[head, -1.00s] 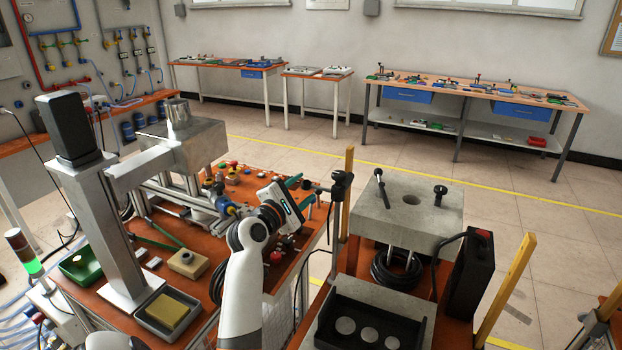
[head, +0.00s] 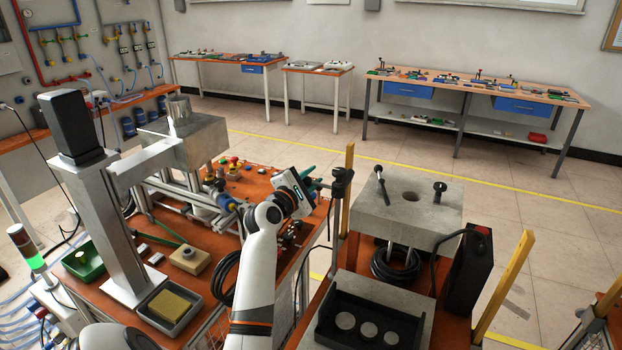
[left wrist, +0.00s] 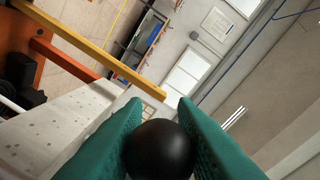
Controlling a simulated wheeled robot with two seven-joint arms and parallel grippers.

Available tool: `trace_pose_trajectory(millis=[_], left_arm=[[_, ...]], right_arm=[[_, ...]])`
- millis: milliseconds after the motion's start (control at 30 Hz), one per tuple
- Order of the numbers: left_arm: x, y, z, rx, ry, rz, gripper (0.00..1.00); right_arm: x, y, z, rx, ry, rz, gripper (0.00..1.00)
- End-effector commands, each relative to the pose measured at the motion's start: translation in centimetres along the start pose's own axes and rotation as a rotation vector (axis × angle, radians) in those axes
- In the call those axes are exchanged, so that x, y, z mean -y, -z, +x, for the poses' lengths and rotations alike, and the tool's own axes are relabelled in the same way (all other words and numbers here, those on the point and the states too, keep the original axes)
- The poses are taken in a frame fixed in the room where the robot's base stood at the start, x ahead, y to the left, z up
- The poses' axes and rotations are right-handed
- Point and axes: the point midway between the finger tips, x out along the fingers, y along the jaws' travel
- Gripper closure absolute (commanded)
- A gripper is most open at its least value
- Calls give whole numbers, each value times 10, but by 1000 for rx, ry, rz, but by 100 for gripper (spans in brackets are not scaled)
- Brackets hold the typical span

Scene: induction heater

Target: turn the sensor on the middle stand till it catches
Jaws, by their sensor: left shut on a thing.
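The sensor (head: 342,174) is a small black head on top of a slim dark post, the middle stand (head: 337,218), beside the pale stone block. My left gripper (head: 323,184) reaches it from the left with teal fingers. In the left wrist view the two teal fingers (left wrist: 162,128) are shut on a round black end (left wrist: 162,150), which fits the sensor. The rest of the sensor is hidden behind that end. Its exact turn angle cannot be told. My right gripper is not in view.
A pale stone block (head: 440,213) with a hole and black pegs stands right of the sensor. A yellow post (head: 348,160) rises close behind the stand. A black box (head: 467,275) with a cable and a black tray (head: 325,333) with discs are nearer. An orange workbench (head: 215,270) lies left.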

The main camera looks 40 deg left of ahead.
Motion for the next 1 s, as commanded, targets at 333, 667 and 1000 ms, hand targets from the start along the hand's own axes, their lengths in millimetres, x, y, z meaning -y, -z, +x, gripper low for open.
trace_pose_trajectory(millis=[333,667,1000], left_arm=[[-5,-3,11,-100,-69,3,100],[-8,5,29,-300,-205,0,100],[-7,8,30,-316,-218,0,100]], right_arm=[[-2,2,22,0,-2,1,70],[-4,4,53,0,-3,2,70],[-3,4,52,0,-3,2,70]])
